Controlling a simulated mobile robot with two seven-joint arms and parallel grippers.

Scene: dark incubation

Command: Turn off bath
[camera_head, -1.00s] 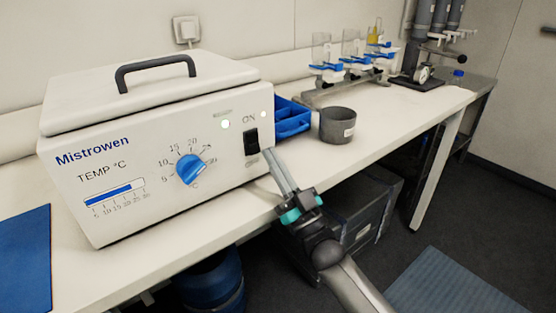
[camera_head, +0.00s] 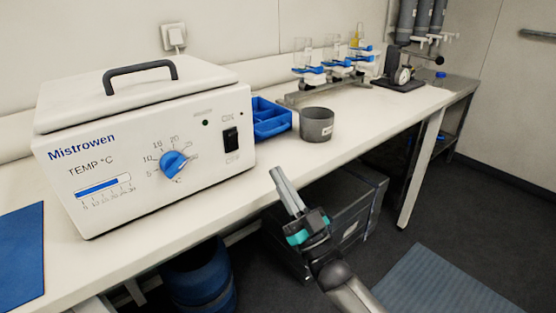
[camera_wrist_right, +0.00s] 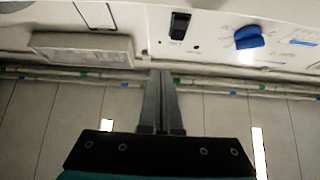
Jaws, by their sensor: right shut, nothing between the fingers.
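The bath, a white box labelled Mistrowen (camera_head: 100,205), stands on the bench at the left with its lid and black handle on top. Its black power switch (camera_head: 230,139) is at the right of the front panel, with a blue dial (camera_head: 174,164) left of it. Two small indicator lamps near the switch look dark. My right gripper (camera_head: 275,170) is shut and empty, in front of the bench edge, right of and below the switch, apart from the panel. In the right wrist view the shut fingers (camera_wrist_right: 161,75) point toward the panel, with the switch (camera_wrist_right: 180,24) beyond them. My left gripper is not seen.
A blue tray (camera_head: 270,125) and a grey pot (camera_head: 317,124) stand right of the bath. A stand with glassware (camera_head: 330,80) is farther back. A blue mat (camera_head: 22,255) lies at the left. A dark cabinet (camera_head: 350,205) is under the bench.

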